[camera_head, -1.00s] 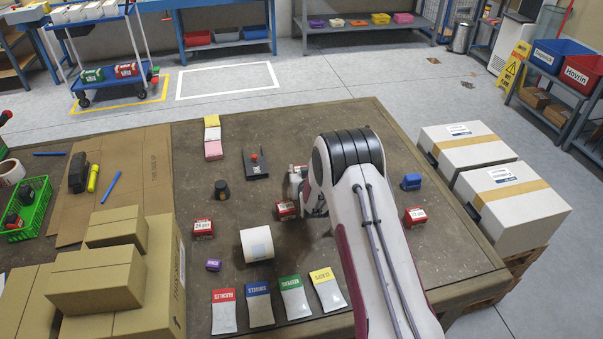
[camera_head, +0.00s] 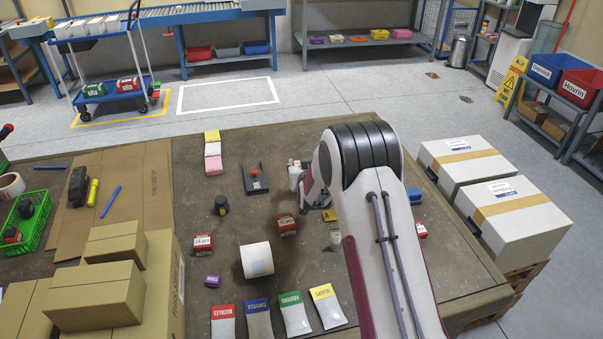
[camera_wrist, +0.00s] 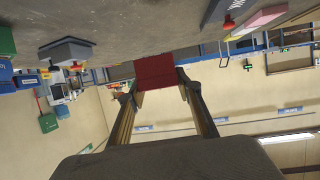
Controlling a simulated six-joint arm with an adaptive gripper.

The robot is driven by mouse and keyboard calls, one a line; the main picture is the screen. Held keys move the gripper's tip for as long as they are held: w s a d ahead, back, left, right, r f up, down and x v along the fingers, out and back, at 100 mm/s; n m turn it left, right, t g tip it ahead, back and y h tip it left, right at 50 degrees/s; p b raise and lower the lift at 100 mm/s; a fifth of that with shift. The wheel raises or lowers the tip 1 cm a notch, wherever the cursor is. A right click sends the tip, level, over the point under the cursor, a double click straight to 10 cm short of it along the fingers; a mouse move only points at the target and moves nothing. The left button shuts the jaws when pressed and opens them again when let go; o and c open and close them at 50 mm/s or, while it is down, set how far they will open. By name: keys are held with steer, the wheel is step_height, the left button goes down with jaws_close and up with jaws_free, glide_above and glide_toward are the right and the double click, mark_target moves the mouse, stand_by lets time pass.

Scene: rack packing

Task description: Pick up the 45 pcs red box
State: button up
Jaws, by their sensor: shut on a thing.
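My gripper (camera_wrist: 160,88) is shut on a red box (camera_wrist: 155,72) in the wrist view, with one finger on each side of it. Only a plain red face of that box shows there, so its count cannot be read.
A white roll (camera_head: 256,260) lies left of my arm, with several coloured-top packets in front. A black device with a red knob (camera_head: 257,180) and a dark cylinder (camera_head: 221,205) stand farther back. Brown cartons (camera_head: 95,297) fill the left front; white cartons (camera_head: 505,205) stand at right.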

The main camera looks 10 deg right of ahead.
steer(key=shift+r, duration=0.65)
stand_by(0.3)
